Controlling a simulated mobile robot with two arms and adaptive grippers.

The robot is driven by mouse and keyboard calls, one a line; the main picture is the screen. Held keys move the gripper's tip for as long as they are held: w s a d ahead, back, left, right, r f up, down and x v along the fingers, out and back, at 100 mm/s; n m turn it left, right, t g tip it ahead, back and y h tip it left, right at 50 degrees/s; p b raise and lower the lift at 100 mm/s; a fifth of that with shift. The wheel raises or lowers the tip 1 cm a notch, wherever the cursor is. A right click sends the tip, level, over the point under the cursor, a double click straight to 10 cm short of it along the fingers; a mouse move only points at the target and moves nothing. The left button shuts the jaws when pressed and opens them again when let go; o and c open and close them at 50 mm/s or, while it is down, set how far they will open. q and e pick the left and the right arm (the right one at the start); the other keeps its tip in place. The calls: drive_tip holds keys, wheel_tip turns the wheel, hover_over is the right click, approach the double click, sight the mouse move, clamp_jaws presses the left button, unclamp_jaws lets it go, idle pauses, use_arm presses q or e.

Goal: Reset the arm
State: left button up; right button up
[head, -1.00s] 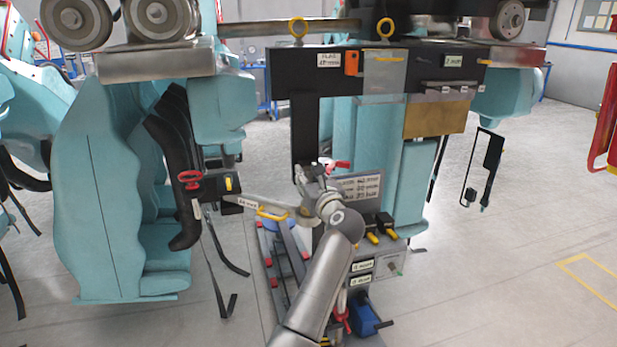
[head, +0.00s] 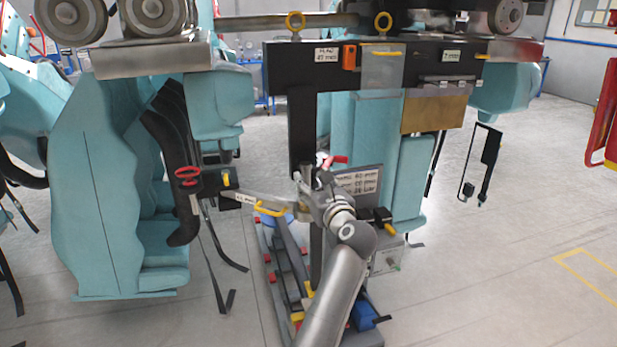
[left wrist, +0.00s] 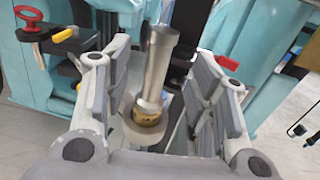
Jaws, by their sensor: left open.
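My left arm enters the head view from the bottom centre, and its gripper (head: 314,178) is in front of the coaster train's black frame (head: 303,130). Its fingers are small and partly hidden there by the wrist. In the left wrist view the left gripper (left wrist: 160,100) is open, with its two padded fingers spread wide. A grey metal cylinder (left wrist: 156,65) with a brass-coloured lower end shows in the gap between them. I cannot tell how far beyond the fingertips it is. My right gripper is in neither view.
A teal seat (head: 95,200) stands left of my arm. A red-handled valve (head: 188,176) and a flat grey bar with a yellow handle (head: 272,209) are close to the left gripper. A labelled panel (head: 360,183) stands just right. Open floor (head: 500,270) lies to the right.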

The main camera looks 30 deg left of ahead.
use_arm(q)
drive_tip(key=d+f+m+t+h, duration=0.3)
drive_tip(key=d+f+m, duration=0.3)
drive_tip(key=f+m, duration=0.55)
drive_tip(key=d+f+m+t+h, duration=0.35)
drive_tip(key=d+f+m, duration=0.25)
drive_tip(key=f+m, duration=0.6)
drive_tip(key=s+d+f+m+g+h, duration=0.25)
drive_tip(key=s+f+m, duration=0.35)
drive_tip(key=f, duration=0.6)
drive_tip(key=s+d+f+m+g+h, duration=0.1)
drive_tip(key=s+d+f+m+h, duration=0.4)
drive_tip(key=f, duration=0.7)
drive_tip(key=s+f+m+g+h, duration=0.1)
drive_tip(key=s+f+m+g, duration=0.6)
drive_tip(key=s+f, duration=1.1)
drive_tip(key=s+a+f+m+g, duration=0.1)
drive_tip(key=s+f+m+g, duration=0.1)
drive_tip(key=s, duration=0.7)
drive_tip(key=s+a+f+m+g, duration=0.2)
drive_tip(key=s+m, duration=0.1)
drive_tip(key=s, duration=0.7)
drive_tip(key=s+a+f+m+g, duration=0.1)
drive_tip(key=s+f+m+g, duration=0.1)
drive_tip(key=s, duration=0.8)
drive_tip(key=shift+a+f+y, duration=0.25)
drive_tip(key=shift+a+y, duration=0.15)
